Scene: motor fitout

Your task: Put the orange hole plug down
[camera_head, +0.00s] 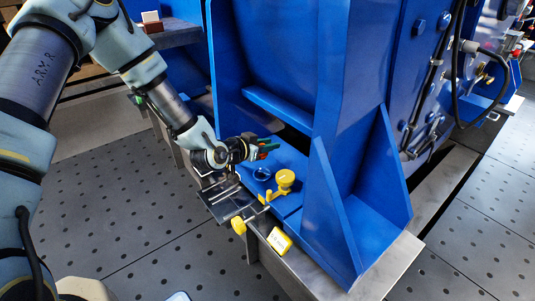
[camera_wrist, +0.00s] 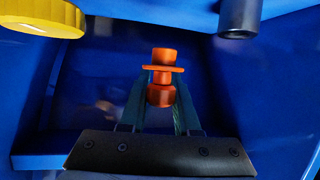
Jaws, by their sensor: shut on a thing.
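The orange hole plug (camera_wrist: 160,55) has stacked round sections with a wider flange. In the wrist view it is between the two dark green fingers of my gripper (camera_wrist: 160,98), which is shut on it. A blue surface lies behind it. In the head view my gripper (camera_head: 266,148) is over the blue step at the foot of the big blue frame. Only a small orange-red patch of the plug (camera_head: 271,147) shows there. I cannot tell its exact height above the blue surface.
A yellow round cap (camera_head: 285,177) stands on the blue step; it is also at upper left in the wrist view (camera_wrist: 40,16). A dark cylinder (camera_wrist: 239,17) is at upper right there. Blue upright gussets (camera_head: 335,215) flank the step.

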